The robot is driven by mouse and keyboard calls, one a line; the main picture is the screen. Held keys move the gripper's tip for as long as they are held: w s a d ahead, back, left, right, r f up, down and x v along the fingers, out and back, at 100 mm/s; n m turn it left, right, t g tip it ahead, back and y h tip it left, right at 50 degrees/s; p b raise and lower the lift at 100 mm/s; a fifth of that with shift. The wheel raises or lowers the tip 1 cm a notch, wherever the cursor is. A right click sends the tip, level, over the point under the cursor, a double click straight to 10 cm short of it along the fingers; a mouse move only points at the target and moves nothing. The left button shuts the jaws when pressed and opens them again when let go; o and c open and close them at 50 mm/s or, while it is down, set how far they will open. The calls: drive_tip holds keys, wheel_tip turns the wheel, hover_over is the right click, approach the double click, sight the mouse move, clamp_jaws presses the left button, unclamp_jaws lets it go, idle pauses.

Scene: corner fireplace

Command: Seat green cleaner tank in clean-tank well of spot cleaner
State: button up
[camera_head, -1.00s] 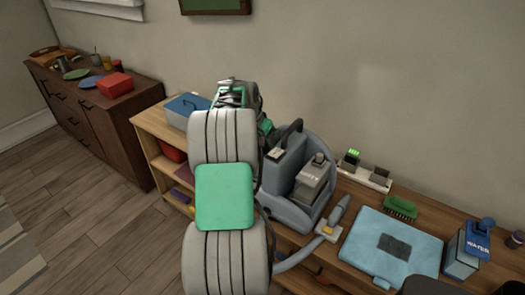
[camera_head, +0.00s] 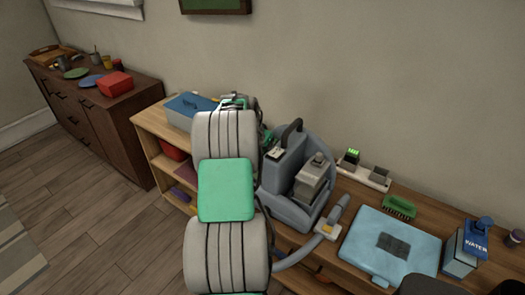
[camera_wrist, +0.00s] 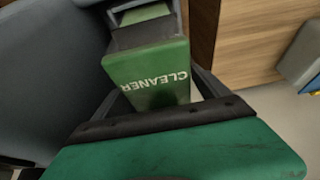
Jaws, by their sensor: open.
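The green cleaner tank (camera_wrist: 150,75), with white CLEANER lettering and a dark grey neck, shows in the wrist view. It stands beside a large grey surface that looks like the spot cleaner's housing. My gripper (camera_wrist: 158,88) is open, with its dark fingers on either side of the tank's lower part in the picture; contact cannot be told. The grey-blue spot cleaner (camera_head: 283,165) stands on the wooden unit in the head view, just right of my arm. My arm hides the tank, most of my gripper and the cleaner's left side there. How deep the tank sits cannot be told.
A hose with a nozzle (camera_head: 333,218) lies before the cleaner. To the right are a light-blue case (camera_head: 365,265), a green brush (camera_head: 399,207) and a WATER tank (camera_head: 465,250). A white holder (camera_head: 365,178) stands behind. A blue-lidded box (camera_head: 190,108) is at left.

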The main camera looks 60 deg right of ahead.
drive_tip(key=b+v, duration=0.2)
drive_tip(key=v, duration=1)
drive_tip(key=shift+d+r, duration=0.1)
drive_tip(key=shift+w+r, duration=0.1)
drive_tip(key=w+a+r+n+t, duration=0.1)
drive_tip(key=w+a+n, duration=0.25)
drive_tip(key=a, duration=0.55)
drive_tip(key=w+a+r+n+t+y, duration=0.1)
drive_tip(key=w+a+n, duration=0.2)
drive_tip(key=w+a, duration=0.35)
drive_tip(key=w+a+n+t, duration=0.1)
drive_tip(key=w+a+n, duration=0.2)
drive_tip(key=a, duration=0.8)
drive_tip(key=s+a+f+n+y, duration=0.1)
drive_tip(key=s+a+n, duration=0.1)
drive_tip(key=a, duration=0.7)
drive_tip(key=s+a+f+n+t+y, duration=0.1)
drive_tip(key=s+a+f+n, duration=0.1)
drive_tip(key=a+n, duration=0.3)
drive_tip(key=s+a+f+n+y, duration=0.1)
drive_tip(key=s+a+f+n, duration=0.1)
drive_tip(key=a, duration=1.1)
drive_tip(key=shift+s+n+y, duration=0.3)
drive_tip(key=shift+s+n, duration=0.55)
drive_tip(key=shift+s, duration=0.1)
drive_tip(key=shift+d, duration=0.1)
